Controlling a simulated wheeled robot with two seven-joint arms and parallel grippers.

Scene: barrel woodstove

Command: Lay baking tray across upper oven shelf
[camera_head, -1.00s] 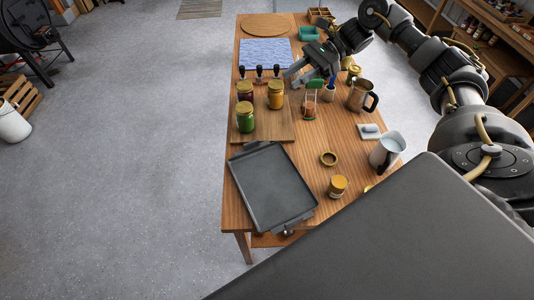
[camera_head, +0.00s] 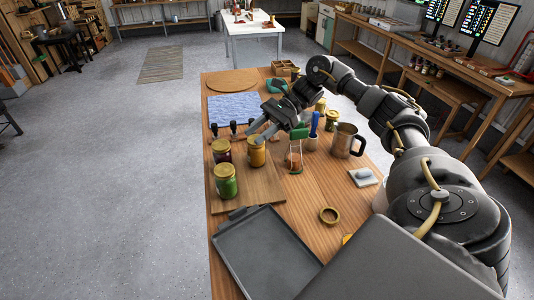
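The dark grey baking tray (camera_head: 265,255) lies flat at the near end of the wooden table. Its near right part is hidden behind a grey panel of my own body. My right gripper (camera_head: 257,132) reaches over the table from the right, above and behind the tray. Its two fingers point down-left and look apart, with nothing seen between them. They overlap the top of a yellow-lidded jar (camera_head: 256,153) in the picture; I cannot tell whether they touch it. My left gripper is out of view. No oven shelf can be made out.
Yellow-lidded jars (camera_head: 226,182) stand on a wooden board (camera_head: 262,190) behind the tray. Open floor (camera_head: 110,180) lies left of the table.

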